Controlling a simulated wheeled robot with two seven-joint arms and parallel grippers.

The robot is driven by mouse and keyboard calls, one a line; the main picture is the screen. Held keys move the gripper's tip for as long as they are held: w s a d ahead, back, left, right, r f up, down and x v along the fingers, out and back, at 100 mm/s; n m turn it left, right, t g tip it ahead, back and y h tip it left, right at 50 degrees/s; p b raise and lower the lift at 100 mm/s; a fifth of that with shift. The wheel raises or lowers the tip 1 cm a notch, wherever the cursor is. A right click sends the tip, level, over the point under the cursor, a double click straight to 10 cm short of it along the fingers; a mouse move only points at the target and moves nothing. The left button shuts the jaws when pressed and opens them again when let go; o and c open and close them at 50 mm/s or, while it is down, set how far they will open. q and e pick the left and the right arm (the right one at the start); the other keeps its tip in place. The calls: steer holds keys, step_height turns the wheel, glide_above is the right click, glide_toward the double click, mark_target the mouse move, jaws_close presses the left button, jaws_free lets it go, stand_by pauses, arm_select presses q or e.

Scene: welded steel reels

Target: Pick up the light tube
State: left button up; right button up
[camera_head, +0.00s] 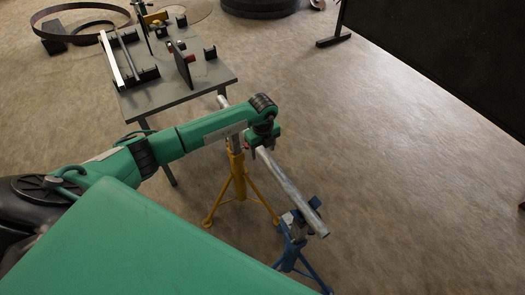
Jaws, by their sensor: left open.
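A long light-grey tube (290,188) lies across a yellow stand (238,170) and a blue stand (293,228), sloping from upper left to lower right in the picture. Its far end shows beyond my left arm, and its middle is hidden by the arm and gripper. My left gripper (259,148) is open, right at the tube near the yellow stand. I cannot tell whether its fingers are around the tube or just above it. My right gripper is not in view.
A grey table (185,91) at the upper left bears a whitish bar (112,60), dark brackets and plates. A rusty ring (75,38) and dark tyre-like rings (258,8) lie behind. A dark panel (450,50) stands at the right. The floor between is clear.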

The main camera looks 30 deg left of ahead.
mark_target(263, 151)
arm_select(q)
steer(key=shift+f, duration=0.55)
jaws_close()
steer(key=shift+w+r, duration=0.1)
steer(key=shift+r, duration=0.55)
step_height(263, 151, up, 19)
steer(key=b, duration=0.4)
steer(key=shift+b, duration=0.35)
